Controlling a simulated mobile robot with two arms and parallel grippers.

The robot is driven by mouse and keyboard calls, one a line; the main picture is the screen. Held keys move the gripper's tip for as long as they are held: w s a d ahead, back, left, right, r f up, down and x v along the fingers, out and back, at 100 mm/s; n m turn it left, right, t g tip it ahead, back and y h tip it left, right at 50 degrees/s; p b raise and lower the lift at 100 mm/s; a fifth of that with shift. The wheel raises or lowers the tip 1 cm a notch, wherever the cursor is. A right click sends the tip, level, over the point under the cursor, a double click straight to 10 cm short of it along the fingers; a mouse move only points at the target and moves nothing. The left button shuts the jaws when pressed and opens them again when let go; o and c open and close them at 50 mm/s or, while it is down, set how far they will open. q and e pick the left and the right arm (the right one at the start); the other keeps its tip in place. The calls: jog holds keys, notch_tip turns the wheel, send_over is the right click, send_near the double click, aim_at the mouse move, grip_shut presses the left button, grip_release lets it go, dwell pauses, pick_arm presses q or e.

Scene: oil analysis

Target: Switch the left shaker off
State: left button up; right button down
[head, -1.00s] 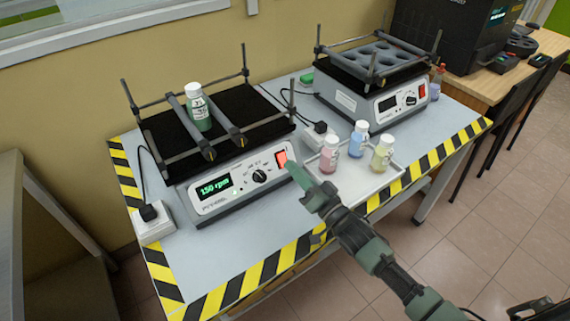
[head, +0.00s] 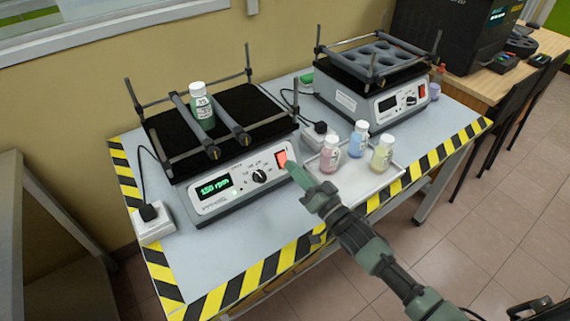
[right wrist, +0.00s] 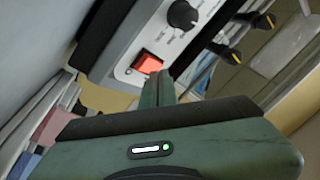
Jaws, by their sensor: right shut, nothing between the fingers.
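The left shaker (head: 225,204) stands on the table with its green display lit, reading about 150 rpm. Its red power switch (head: 281,158) glows at the right end of the front panel, and the lit switch also shows in the right wrist view (right wrist: 148,63). A green bottle (head: 202,108) is held between bars on its black platform. My right gripper (head: 293,169) is shut and empty, its tips just in front of and slightly below the switch. I cannot tell whether they touch the panel. My left gripper is out of view.
A tray (head: 368,183) with pink, blue and yellow bottles stands just right of my right gripper. The right shaker (head: 375,95) with an empty rack stands behind it. White sockets with black plugs (head: 148,212) flank the left shaker.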

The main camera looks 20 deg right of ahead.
jog(key=shift+w+f, duration=0.1)
jog(key=shift+w+a+f, duration=0.1)
jog(key=shift+w+f, duration=0.05)
jog(key=shift+w, duration=0.1)
jog(key=shift+w+a+f+b, duration=0.1)
jog(key=shift+w+f+b, duration=0.1)
jog(key=shift+b, duration=0.3)
dwell(0.4)
jog(key=shift+r, duration=0.1)
jog(key=shift+s+d+r+p, duration=0.2)
jog(key=shift+s+r+p, duration=0.2)
jog(key=shift+s+p, duration=0.3)
jog(key=shift+w, duration=0.1)
jog(key=s+r+p, duration=0.1)
jog(key=s+p, duration=0.1)
jog(key=s+d+r+p, duration=0.1)
jog(key=s+p, duration=0.1)
jog(key=shift+d+r+p, duration=0.2)
jog(key=shift+r+p, duration=0.2)
